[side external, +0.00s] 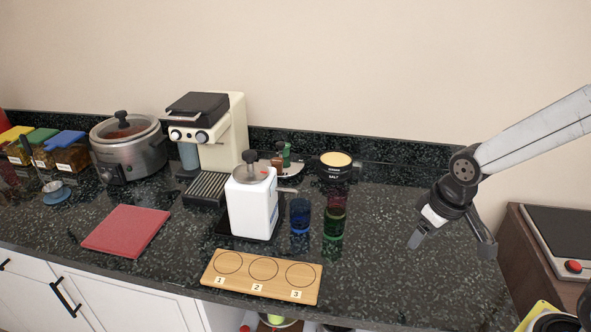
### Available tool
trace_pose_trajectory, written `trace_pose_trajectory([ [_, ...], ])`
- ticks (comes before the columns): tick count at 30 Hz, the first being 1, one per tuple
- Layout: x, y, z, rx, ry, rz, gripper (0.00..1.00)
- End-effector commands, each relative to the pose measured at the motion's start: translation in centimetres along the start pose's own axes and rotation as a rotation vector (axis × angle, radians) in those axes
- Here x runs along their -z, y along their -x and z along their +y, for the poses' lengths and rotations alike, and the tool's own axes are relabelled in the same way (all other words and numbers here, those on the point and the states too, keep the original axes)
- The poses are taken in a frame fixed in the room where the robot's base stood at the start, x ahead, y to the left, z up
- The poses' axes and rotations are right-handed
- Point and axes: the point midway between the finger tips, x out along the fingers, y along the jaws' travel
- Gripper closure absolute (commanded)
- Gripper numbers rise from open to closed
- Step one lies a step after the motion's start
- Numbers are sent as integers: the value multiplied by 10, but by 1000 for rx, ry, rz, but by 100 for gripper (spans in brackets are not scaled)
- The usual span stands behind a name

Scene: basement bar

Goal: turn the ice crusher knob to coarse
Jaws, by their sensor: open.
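The ice crusher looks to be the white upright box (254,208) in the middle of the counter, on a dark base. A black knob (249,157) stands on its grey top, with a small red mark beside it. The knob's setting is too small to read. A grey lever or crank sticks out at its right side. My gripper (451,243) hangs to the right of the crusher, over bare counter and well apart from it. Its two fingers are spread, pointing down, with nothing between them.
A blue glass (300,216) and a green-and-red glass (334,220) stand right of the crusher. A numbered wooden board (262,290) lies in front. A coffee machine (236,135) stands behind, a red board (126,229) left. The counter between the glasses and my gripper is clear.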

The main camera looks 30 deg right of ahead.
Motion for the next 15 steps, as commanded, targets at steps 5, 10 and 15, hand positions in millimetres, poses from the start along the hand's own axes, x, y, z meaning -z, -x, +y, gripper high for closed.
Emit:
trace_pose_trajectory([
  [5,6,20,0,0,0,5,33],
  [10,9,37,0,0,0,3,33],
  [15,13,52,0,0,0,4,33],
])
